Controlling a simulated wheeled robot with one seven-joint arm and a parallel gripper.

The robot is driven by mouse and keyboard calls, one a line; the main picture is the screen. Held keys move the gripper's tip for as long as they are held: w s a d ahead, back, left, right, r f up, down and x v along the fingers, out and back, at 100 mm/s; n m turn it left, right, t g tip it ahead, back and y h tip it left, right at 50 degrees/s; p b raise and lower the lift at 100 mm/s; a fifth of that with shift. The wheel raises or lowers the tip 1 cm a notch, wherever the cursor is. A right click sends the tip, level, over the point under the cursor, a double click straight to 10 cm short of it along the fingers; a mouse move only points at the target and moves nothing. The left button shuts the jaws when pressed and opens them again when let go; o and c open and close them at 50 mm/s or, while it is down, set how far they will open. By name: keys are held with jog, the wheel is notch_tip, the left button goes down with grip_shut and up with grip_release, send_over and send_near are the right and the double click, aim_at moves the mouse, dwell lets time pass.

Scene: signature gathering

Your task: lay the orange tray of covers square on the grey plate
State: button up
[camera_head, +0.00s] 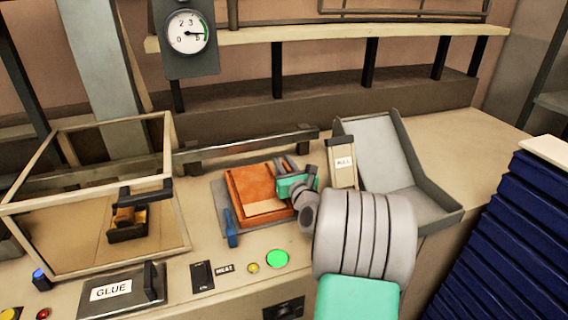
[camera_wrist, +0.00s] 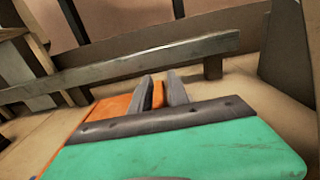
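The orange tray (camera_head: 250,182) with a pale tan cover sheet (camera_head: 266,208) in it lies over the grey plate (camera_head: 221,206). A strip of the plate shows along the tray's left side, and the two left edges run nearly parallel. The tray's right side is hidden by my arm. I cannot tell whether the tray rests flat or is slightly raised. My gripper (camera_head: 288,164) is at the tray's right far side. In the wrist view, my gripper's fingers (camera_wrist: 160,90) close around a narrow orange part of the tray (camera_wrist: 110,106).
A blue lever (camera_head: 231,228) stands at the plate's near left corner. A metal rail (camera_head: 250,146) runs behind. A post labelled PULL (camera_head: 343,165) and a grey chute (camera_head: 385,160) stand at right. A wooden-framed box (camera_head: 90,195) is at left. Buttons, including a green one (camera_head: 277,259), line the front.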

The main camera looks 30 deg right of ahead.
jog(key=shift+o, duration=1)
jog(key=shift+r, duration=0.2)
jog(key=b+v, duration=0.1)
jog(key=v, duration=1.1)
jog(key=shift+b, duration=0.4)
